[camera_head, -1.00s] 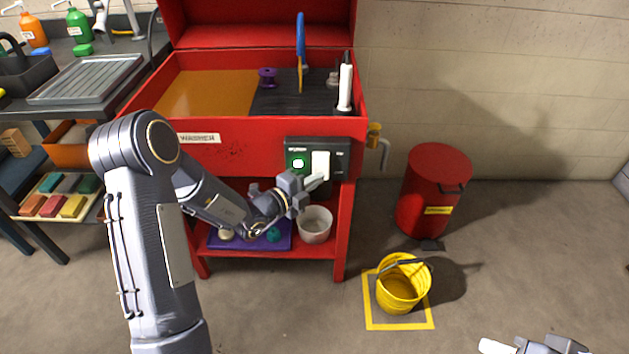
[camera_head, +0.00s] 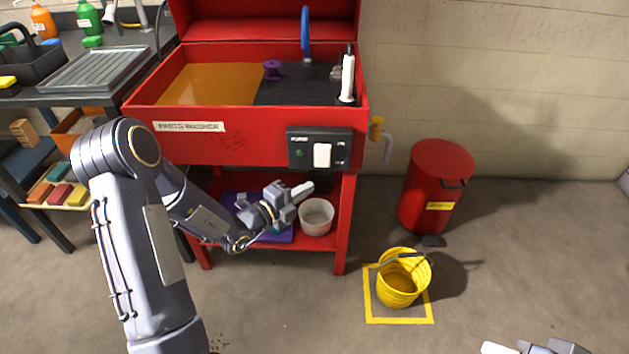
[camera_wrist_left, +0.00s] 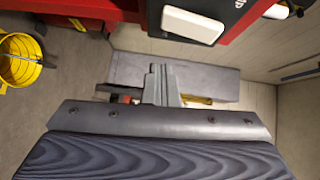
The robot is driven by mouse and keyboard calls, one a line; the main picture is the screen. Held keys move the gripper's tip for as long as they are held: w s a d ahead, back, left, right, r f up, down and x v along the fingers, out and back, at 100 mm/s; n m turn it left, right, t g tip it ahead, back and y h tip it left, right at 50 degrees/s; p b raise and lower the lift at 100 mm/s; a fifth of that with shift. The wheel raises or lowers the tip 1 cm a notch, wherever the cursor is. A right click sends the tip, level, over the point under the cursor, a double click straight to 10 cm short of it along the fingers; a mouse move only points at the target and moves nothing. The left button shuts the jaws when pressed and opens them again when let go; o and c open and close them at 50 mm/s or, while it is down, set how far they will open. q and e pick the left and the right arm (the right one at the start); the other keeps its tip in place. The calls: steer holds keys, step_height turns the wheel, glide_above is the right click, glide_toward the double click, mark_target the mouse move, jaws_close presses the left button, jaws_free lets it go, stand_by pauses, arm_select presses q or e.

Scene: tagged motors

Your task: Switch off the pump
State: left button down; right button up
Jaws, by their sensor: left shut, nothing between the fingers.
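The pump switch is a white rocker (camera_head: 322,155) on a black control box (camera_head: 338,135) on the red parts washer's (camera_head: 250,148) front. The green lamp (camera_head: 299,153) beside it is dark. The rocker also shows in the left wrist view (camera_wrist_left: 192,24). My left gripper (camera_head: 303,189) is shut and empty, below the control box and apart from the rocker. My right gripper (camera_head: 497,348) is only partly in view at the bottom edge, and its jaws cannot be made out.
A white bucket (camera_head: 317,217) stands on the washer's lower shelf, close to my left gripper. A drain valve (camera_head: 377,128) sticks out at the washer's right. A red bin (camera_head: 437,180) and a yellow bucket (camera_head: 397,290) stand on the floor to the right.

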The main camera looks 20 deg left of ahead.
arm_select(q)
steer(key=v, duration=0.6)
steer(key=shift+s+f, duration=0.2)
steer(key=shift+f, duration=0.2)
steer(key=shift+d+r, duration=0.1)
